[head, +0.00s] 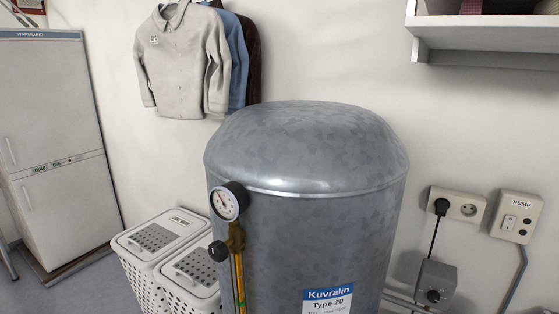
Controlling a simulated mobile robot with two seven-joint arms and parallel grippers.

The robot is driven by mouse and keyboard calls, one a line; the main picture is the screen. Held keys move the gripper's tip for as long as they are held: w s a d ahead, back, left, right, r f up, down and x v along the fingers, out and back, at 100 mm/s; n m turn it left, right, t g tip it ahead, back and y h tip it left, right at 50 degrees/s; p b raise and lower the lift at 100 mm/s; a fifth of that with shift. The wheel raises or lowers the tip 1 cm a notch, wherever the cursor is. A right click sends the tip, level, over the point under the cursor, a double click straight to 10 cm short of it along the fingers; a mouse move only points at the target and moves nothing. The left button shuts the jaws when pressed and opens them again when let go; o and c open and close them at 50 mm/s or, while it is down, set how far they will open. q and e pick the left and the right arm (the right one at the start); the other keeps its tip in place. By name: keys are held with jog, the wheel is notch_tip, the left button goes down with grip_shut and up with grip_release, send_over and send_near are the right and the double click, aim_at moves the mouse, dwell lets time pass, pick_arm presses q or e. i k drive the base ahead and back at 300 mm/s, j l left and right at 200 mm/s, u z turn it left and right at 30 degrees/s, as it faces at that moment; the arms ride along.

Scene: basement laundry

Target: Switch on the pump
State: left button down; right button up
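The pump switch box (516,216) is a cream wall box labelled "PUMP" on the right side of the head view. It carries a white rocker switch (509,223) and small dark round parts; I cannot tell the rocker's position. A grey conduit runs down from the box. A large galvanised tank (306,200) labelled "Kuvralin Type 20" stands in the middle, with a round gauge (229,201) at its upper left. Neither of my grippers is in view.
A double wall socket (456,206) with a black plug is left of the switch box. A grey knob box (435,284) sits below it. A shelf (488,42) juts out above. White laundry baskets (170,236) and a fridge (55,150) stand left; shirts (184,60) hang behind.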

aim_at(509, 221)
jog(key=z, duration=1.35)
